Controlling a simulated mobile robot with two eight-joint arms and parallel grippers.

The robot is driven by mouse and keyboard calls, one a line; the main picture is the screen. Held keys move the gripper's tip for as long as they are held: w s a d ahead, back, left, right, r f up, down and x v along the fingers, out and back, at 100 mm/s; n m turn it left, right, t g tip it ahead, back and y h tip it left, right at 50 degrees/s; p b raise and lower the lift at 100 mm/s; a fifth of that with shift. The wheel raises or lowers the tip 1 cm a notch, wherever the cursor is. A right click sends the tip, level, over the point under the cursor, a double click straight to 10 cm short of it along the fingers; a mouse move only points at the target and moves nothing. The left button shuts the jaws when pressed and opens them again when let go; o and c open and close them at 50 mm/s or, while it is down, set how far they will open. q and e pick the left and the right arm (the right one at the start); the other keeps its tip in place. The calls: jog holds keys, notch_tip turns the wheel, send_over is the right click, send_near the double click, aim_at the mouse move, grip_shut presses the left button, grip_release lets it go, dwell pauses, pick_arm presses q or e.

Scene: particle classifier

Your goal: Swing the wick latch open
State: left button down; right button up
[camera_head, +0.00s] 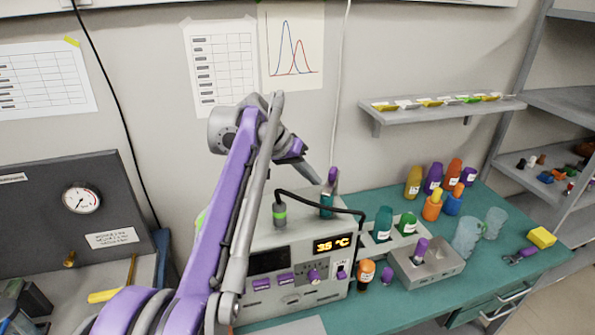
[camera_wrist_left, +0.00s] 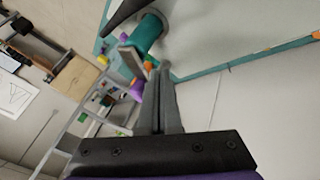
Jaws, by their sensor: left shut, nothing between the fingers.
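The grey instrument (camera_head: 300,250) with a 35 °C display stands on the teal bench. A teal cylinder (camera_head: 327,204) sits upright at its top rear, with a grey bar-like part (camera_head: 334,184) and a purple tip above it; this looks like the wick latch, but I cannot be sure. In the left wrist view the teal cylinder (camera_wrist_left: 148,32) and a flat grey bar (camera_wrist_left: 132,60) lie just beyond my fingertips. My left gripper (camera_head: 317,181) is shut and empty, close beside the bar; contact cannot be told. Its closed fingers show in the wrist view (camera_wrist_left: 161,72). My right gripper is not in view.
A black hose (camera_head: 320,204) arches over the instrument from a grey fitting (camera_head: 280,213). Bottles, a grey block (camera_head: 428,265) and glass beakers (camera_head: 467,237) stand to the right. A wall shelf (camera_head: 440,112) is above. A dark gauge panel (camera_head: 75,215) is at left.

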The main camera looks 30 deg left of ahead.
pick_arm(q)
jog(key=shift+w+d, duration=0.1)
jog(key=shift+d, duration=0.3)
jog(key=shift+s+d+n+t+y, duration=0.1)
jog(key=shift+d+n+t+y, duration=0.1)
jog(key=shift+d+n+y, duration=0.45)
jog(key=shift+s+d+n+t+y, duration=0.1)
jog(key=shift+d+n+t+y, duration=0.15)
jog(key=shift+n, duration=0.7)
